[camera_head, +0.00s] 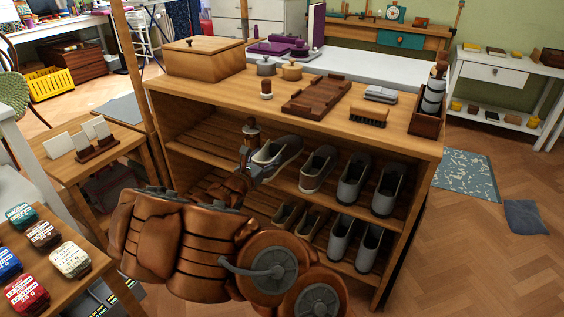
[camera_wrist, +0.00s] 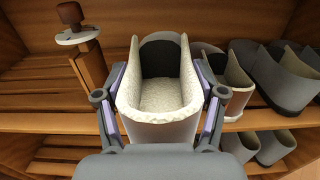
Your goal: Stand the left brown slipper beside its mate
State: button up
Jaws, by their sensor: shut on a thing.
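My gripper (camera_wrist: 160,100) is shut on a pale grey-taupe slipper (camera_wrist: 160,128) with a cream fleecy lining, one finger on each side of its heel end. In the head view this slipper (camera_head: 277,154) is at the upper shelf, toe pointing inward, left of a similar slipper (camera_head: 317,170). That similar slipper also shows right of the held one in the wrist view (camera_wrist: 238,76), a small gap apart. Whether the held slipper's sole touches the shelf is hidden. Neither slipper looks clearly brown. A browner pair (camera_head: 288,213) stands on the lower shelf.
A darker grey pair (camera_head: 352,182) stands to the right on the upper shelf (camera_wrist: 50,122); another grey pair (camera_head: 340,238) is below. A knob-topped wooden piece (camera_wrist: 85,50) stands close on the left. The wooden cabinet's top (camera_head: 220,92) and side panels bound the space.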

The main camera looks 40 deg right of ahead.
aim_at(285, 140)
jog(key=b+x, duration=0.2)
jog(key=x, duration=0.7)
jog(key=shift+d, duration=0.35)
notch_tip(285, 140, down, 2)
jog(key=shift+w+f+b, duration=0.1)
jog(key=shift+b, duration=0.4)
jog(key=shift+f+b, duration=1)
jog(key=shift+f, duration=1.35)
jog(key=shift+d+f, duration=0.1)
jog(key=shift+d, duration=0.1)
jog(key=o, duration=1.6)
jog(key=shift+c, duration=0.2)
jog(key=p+v, duration=0.2)
jog(key=v, duration=1)
jog(key=shift+p, duration=0.4)
